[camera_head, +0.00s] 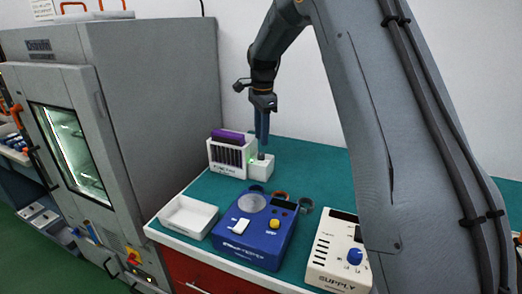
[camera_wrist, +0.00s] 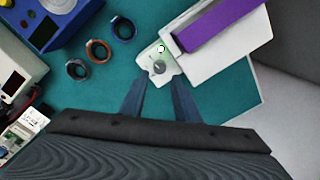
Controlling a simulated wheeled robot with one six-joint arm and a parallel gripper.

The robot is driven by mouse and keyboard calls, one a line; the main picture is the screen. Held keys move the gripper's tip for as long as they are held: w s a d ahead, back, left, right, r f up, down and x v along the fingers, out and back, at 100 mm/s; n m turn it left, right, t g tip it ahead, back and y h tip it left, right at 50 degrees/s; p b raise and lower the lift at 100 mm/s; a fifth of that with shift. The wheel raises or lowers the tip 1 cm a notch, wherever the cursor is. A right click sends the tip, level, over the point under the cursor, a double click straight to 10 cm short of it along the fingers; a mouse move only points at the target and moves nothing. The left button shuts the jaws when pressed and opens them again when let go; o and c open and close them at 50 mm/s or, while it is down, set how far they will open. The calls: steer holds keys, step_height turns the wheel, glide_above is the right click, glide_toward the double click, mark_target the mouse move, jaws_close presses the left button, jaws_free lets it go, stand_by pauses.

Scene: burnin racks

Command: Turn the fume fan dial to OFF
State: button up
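The fume fan dial is a small dark round knob (camera_wrist: 161,67) on a small white box (camera_wrist: 147,60), with a green mark and a white spot beside it. In the head view the box (camera_head: 261,170) stands at the back of the teal bench, and the knob (camera_head: 261,156) shows small on its top. My gripper (camera_head: 262,144) points down just above the box. In the wrist view its two fingers (camera_wrist: 160,92) are apart, with the knob ahead of the gap between them. The dial's lettering is too small to read.
A white rack with a purple item (camera_head: 227,137) stands close beside the box. A blue tester (camera_head: 270,243), several rings (camera_wrist: 98,51), a white tray (camera_head: 178,226) and a supply unit with a blue knob (camera_head: 325,252) share the bench. A grey oven (camera_head: 150,90) stands at left.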

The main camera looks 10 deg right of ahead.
mark_target(261, 153)
step_height(261, 153, down, 7)
steer(key=shift+w+r+p, duration=0.1)
steer(key=shift+r+p, duration=0.1)
steer(key=shift+p, duration=0.65)
jaws_close()
